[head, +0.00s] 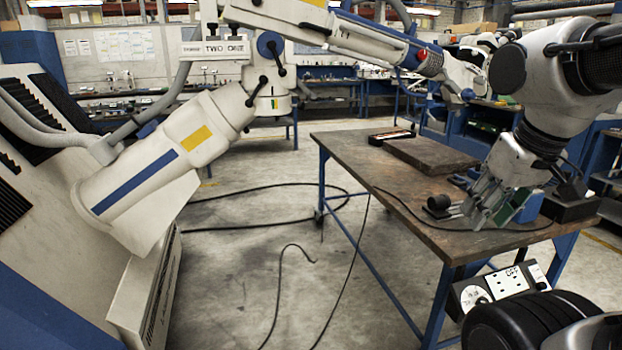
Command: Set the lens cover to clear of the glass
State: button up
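A jointed white and black arm (530,95) comes in from the right. It ends in grey metal finger-like parts, which I take for my gripper (483,205), low over the right end of the brown workbench (400,180). I cannot tell whether these fingers are open or shut, or whether they hold anything.
A large white machine arm (160,165) with a blue stripe and yellow patch fills the left. A box with a dial and the word OFF (505,287) is below the bench's right end. Black cables (285,187) trail over the concrete floor. The floor between is otherwise clear.

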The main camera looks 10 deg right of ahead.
aim_at(457, 114)
jog(key=k+l+u, duration=0.15)
jog(key=l, duration=0.2)
jog(key=l+u, duration=0.1)
jog(key=l, duration=0.25)
jog(key=k+l+u, duration=0.15)
jog(key=l, duration=0.2)
jog(key=k+l+u, duration=0.15)
jog(key=l, duration=0.2)
jog(key=l+u, duration=0.15)
jog(key=l, duration=0.3)
jog(key=l+u, duration=0.15)
jog(key=l, duration=0.3)
jog(key=k+l+u, duration=0.15)
jog(key=l, duration=0.3)
jog(key=l+u, duration=0.15)
jog(key=l, duration=0.3)
jog(key=k+l+u, duration=0.1)
jog(key=l, duration=0.3)
jog(key=k+l+u, duration=0.15)
jog(key=l, duration=0.25)
jog(key=k+l+u, duration=0.15)
jog(key=l, duration=0.65)
jog(key=k+l+u, duration=0.15)
jog(key=l, duration=0.7)
jog(key=k+l+u, duration=0.15)
jog(key=l, duration=0.25)
jog(key=k+l, duration=0.1)
jog(key=l, duration=0.3)
jog(key=u, duration=0.05)
